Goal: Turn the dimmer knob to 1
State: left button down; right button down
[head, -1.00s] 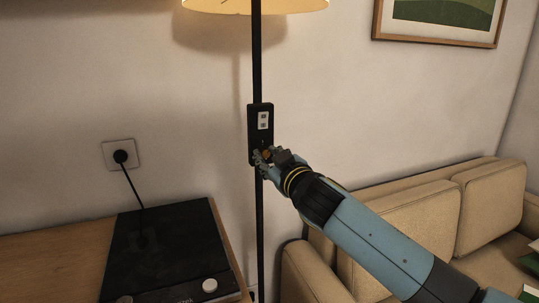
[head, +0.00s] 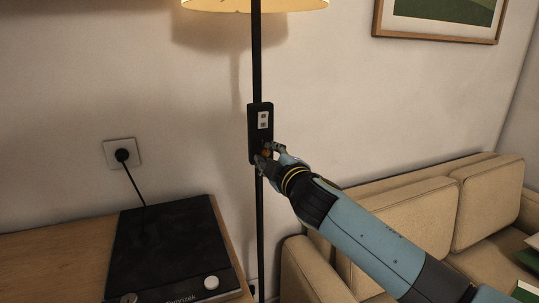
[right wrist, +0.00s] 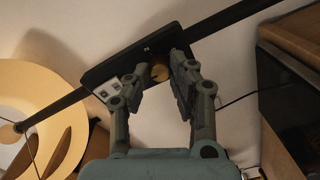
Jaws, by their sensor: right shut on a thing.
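A black control box (head: 260,120) is fixed on the black pole of a floor lamp, with a pale two-button plate (head: 263,120) on its upper part. The brass-coloured dimmer knob (right wrist: 160,72) is at the box's lower end, between the fingertips of my right gripper (head: 267,153). The right gripper is shut on the knob, one finger on each side, as the right wrist view also shows. In the head view the fingers hide most of the knob. My left gripper is not in view.
The lit lampshade (head: 285,4) is above. A black hob (head: 170,250) with pale knobs sits on a wooden counter (head: 60,262) at lower left, near a wall socket (head: 122,153) with a plug. A beige sofa (head: 420,215) stands at right. The wall beside the pole is clear.

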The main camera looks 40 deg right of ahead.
dwell(0.5)
jog(key=c, duration=1.2)
grip_release()
jog(key=shift+a, duration=0.1)
jog(key=shift+o, duration=0.2)
jog(key=shift+s, duration=0.15)
jog(key=v, duration=1.1)
jog(key=shift+s, duration=0.35)
jog(key=shift+a, duration=0.1)
